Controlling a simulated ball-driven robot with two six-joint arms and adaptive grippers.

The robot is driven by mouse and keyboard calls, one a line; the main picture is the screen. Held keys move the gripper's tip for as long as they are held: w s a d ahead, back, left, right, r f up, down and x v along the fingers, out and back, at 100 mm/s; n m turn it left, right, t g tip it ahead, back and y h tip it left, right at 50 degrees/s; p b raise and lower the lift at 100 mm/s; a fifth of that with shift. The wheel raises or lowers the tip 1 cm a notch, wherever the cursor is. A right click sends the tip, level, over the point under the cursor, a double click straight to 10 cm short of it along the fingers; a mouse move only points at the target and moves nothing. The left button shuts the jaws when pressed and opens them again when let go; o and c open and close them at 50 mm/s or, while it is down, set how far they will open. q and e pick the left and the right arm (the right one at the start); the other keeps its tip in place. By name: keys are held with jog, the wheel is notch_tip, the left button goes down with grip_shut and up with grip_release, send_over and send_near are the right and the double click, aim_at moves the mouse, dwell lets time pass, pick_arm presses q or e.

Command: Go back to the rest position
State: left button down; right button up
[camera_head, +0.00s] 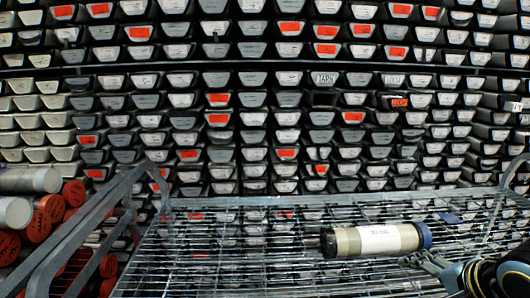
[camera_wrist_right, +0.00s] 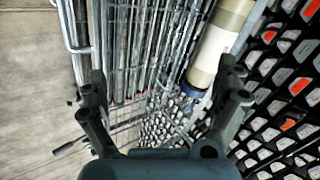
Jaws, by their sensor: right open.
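A cream core liner (camera_head: 375,240) with a white label lies on its side on the wire rack. It has a dark cap at its left end and a blue cap (camera_head: 424,235) at its right end. My right gripper (camera_head: 430,258) is at the lower right in the head view, close to the blue cap. In the right wrist view my gripper (camera_wrist_right: 165,95) has its fingers wide apart with nothing between them. The liner (camera_wrist_right: 212,52) and its blue end show beyond, near the right finger. My left gripper is not in view.
The metal wire rack (camera_head: 210,250) is bare left of the liner. Its raised side rail (camera_head: 85,225) stands at the left. Several liners with red caps (camera_head: 48,210) are stacked beyond that rail. A wall of stacked trays (camera_head: 290,115) fills the back. Bare floor (camera_wrist_right: 35,100) shows in the wrist view.

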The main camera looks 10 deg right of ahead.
jog(key=s+a+r+n+g, duration=0.15)
jog(key=s+a+n, duration=0.25)
jog(key=s+n, duration=0.5)
jog(key=s+a+r+n+g, duration=0.15)
jog(key=s+a+n, duration=0.25)
jog(key=s+n, duration=0.45)
notch_tip(320, 180, down, 34)
jog(key=s+d+g+b, duration=0.2)
jog(key=d+b, duration=0.1)
jog(key=b, duration=0.4)
pick_arm(q)
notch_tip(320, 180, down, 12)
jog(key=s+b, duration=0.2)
jog(key=b, duration=0.3)
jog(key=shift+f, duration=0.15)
pick_arm(e)
jog(key=s+f+g, duration=0.1)
jog(key=s+f, duration=1.7)
jog(key=f, duration=0.2)
jog(key=shift+s+d+f+m, duration=0.2)
jog(key=shift+d+f+m, duration=0.15)
